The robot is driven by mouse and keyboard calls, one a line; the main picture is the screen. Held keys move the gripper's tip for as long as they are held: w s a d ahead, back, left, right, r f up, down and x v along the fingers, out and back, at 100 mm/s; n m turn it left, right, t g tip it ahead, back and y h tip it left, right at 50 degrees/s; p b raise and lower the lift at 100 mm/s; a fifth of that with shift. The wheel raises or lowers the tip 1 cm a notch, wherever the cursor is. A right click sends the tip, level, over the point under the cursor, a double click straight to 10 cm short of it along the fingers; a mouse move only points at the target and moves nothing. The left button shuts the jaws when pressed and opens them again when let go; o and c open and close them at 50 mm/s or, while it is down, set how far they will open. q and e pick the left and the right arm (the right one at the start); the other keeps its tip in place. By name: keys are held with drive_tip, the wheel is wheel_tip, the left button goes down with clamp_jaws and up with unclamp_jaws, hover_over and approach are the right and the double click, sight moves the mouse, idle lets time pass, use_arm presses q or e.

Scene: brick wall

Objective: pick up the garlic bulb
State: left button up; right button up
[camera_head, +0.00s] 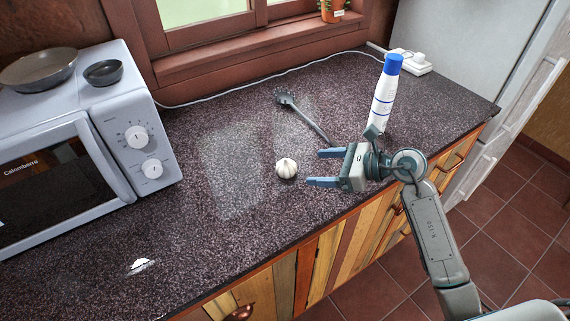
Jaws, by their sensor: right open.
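The garlic bulb (286,168) is small, white and round, and sits on the dark speckled countertop (225,245) near the middle of the view. My right gripper (318,168) is just to the right of the bulb, with its two blue-grey fingers spread apart and pointing left toward it. The fingers hold nothing, and a gap shows between the fingertips and the bulb. The bulb is in full view. My left gripper does not show.
A grey spoon-like utensil (305,117) lies behind the bulb. A white bottle with a blue cap (384,100) stands behind my right gripper.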

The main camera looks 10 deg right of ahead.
sight(295, 169)
drive_tip(key=x, duration=0.2)
drive_tip(key=shift+w+a, duration=0.15)
drive_tip(key=shift+a, duration=0.1)
drive_tip(key=shift+p+x, duration=0.85)
drive_tip(key=shift+x, duration=0.15)
drive_tip(key=x, duration=0.1)
drive_tip(key=p+x, duration=0.1)
drive_tip(key=x, duration=0.1)
drive_tip(key=shift+f, duration=0.35)
drive_tip(key=shift+w+a+f, duration=0.15)
drive_tip(key=shift+a, duration=0.05)
drive_tip(key=c, duration=0.8)
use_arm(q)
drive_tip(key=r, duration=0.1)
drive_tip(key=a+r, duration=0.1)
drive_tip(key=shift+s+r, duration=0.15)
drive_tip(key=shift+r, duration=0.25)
use_arm(e)
drive_tip(key=shift+c, duration=1.2)
